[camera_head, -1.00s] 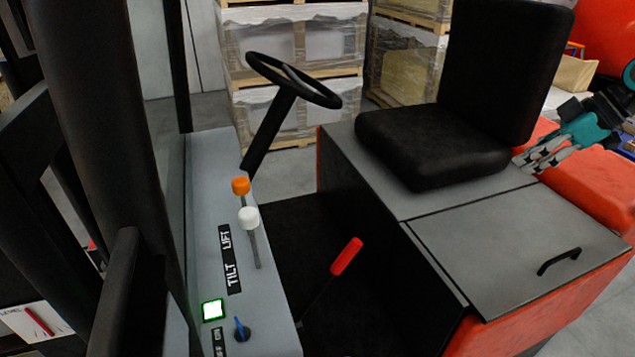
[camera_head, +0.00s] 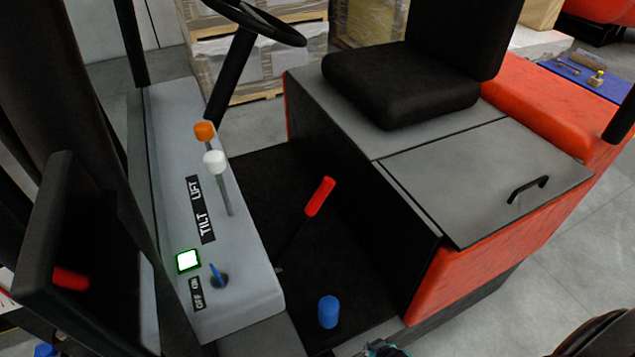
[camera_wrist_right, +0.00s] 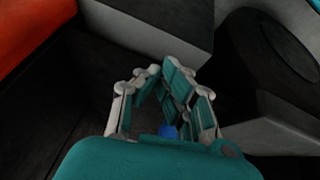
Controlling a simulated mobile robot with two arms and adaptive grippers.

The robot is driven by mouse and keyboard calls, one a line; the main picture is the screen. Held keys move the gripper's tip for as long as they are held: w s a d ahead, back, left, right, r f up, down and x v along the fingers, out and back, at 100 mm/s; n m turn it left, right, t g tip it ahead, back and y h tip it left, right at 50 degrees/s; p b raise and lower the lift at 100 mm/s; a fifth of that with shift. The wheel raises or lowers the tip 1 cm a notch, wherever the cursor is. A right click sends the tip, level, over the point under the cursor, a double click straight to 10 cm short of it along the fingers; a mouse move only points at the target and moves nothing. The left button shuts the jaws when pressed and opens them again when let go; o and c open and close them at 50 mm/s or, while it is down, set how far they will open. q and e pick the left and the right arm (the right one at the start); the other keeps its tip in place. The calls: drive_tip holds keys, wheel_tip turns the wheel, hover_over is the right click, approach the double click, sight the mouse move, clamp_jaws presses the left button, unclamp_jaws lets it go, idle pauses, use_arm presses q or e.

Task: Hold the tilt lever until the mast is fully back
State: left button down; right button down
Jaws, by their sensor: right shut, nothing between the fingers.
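Two levers stand on the grey dash panel (camera_head: 245,290): one with an orange knob (camera_head: 204,131) and one with a white knob (camera_head: 214,161). The white one is nearer the TILT label (camera_head: 205,224), the orange one nearer LIFT. The black mast uprights (camera_head: 75,110) fill the left of the head view; their tilt is hard to judge. My right gripper (camera_head: 382,349) is at the bottom edge of the head view, mostly cut off, well below and right of the levers. In the right wrist view its fingers (camera_wrist_right: 166,72) are shut and empty. My left gripper is not in view.
A red-handled lever (camera_head: 320,197) rises from the dark footwell. A blue cylinder (camera_head: 328,312) stands near my right gripper. A green-lit button (camera_head: 188,261) and blue key switch (camera_head: 217,276) are on the dash. The steering wheel (camera_head: 260,25) and seat (camera_head: 400,85) are beyond.

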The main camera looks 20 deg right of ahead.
drive_tip(key=s+a+f+g, duration=0.1)
drive_tip(key=s+f, duration=0.3)
drive_tip(key=s, duration=0.4)
drive_tip(key=s+a+f+g, duration=0.1)
drive_tip(key=s+f, duration=0.3)
drive_tip(key=s, duration=0.4)
drive_tip(key=s+a+f+g+b, duration=0.1)
drive_tip(key=s+f, duration=0.3)
drive_tip(key=s, duration=0.4)
drive_tip(key=shift+s+a+f+g+y, duration=0.2)
drive_tip(key=shift+a+f+g+y, duration=0.15)
drive_tip(key=shift+g, duration=0.55)
